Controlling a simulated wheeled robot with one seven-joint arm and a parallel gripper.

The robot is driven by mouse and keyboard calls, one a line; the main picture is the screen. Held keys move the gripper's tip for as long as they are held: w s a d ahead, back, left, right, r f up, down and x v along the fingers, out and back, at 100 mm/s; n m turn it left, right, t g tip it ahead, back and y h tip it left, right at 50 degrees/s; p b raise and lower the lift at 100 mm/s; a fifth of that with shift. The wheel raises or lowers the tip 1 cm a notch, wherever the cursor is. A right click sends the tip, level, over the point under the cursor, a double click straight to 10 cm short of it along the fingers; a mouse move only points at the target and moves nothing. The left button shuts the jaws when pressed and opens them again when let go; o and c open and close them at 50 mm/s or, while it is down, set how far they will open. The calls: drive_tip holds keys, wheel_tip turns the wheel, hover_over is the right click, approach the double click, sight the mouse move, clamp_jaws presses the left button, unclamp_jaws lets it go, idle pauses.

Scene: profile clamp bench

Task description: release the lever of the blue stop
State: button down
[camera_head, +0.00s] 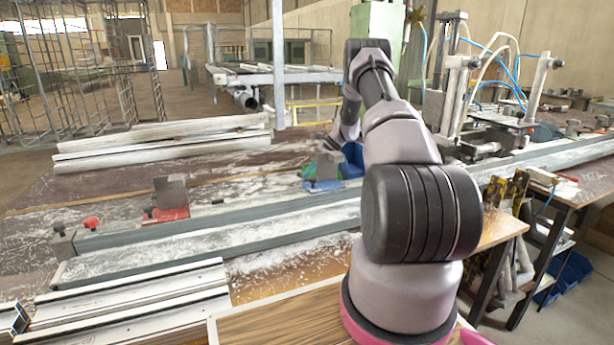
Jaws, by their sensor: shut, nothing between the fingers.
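The blue stop (324,185) sits on the bench beside the long grey profile rail, left of my arm. It has a blue base and an upright grey block. My arm reaches over the bench, and its end comes down just behind the blue stop. My gripper (334,145) is small and partly covered there, close above and behind the grey block. It is shut and holds nothing. I cannot tell whether it touches the stop. The stop's lever cannot be made out clearly.
A red stop (168,212) with a grey block stands farther left along the rail (220,226). A red knob (91,222) is near the rail's left end. White profiles (165,142) are stacked behind. Clamp machinery (490,125) with blue hoses stands right.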

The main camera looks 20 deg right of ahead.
drive_tip(key=shift+r+n+t, duration=0.3)
drive_tip(key=shift+r+t, duration=0.15)
drive_tip(key=shift+t, duration=0.15)
drive_tip(key=shift+s+r+n+t, duration=0.2)
drive_tip(key=shift+r+n+t, duration=0.05)
drive_tip(key=shift+r+t, duration=0.3)
drive_tip(key=shift+s+r+n+t, duration=0.15)
drive_tip(key=shift+r+n+t, duration=0.1)
drive_tip(key=shift+r+t, duration=0.25)
idle(0.4)
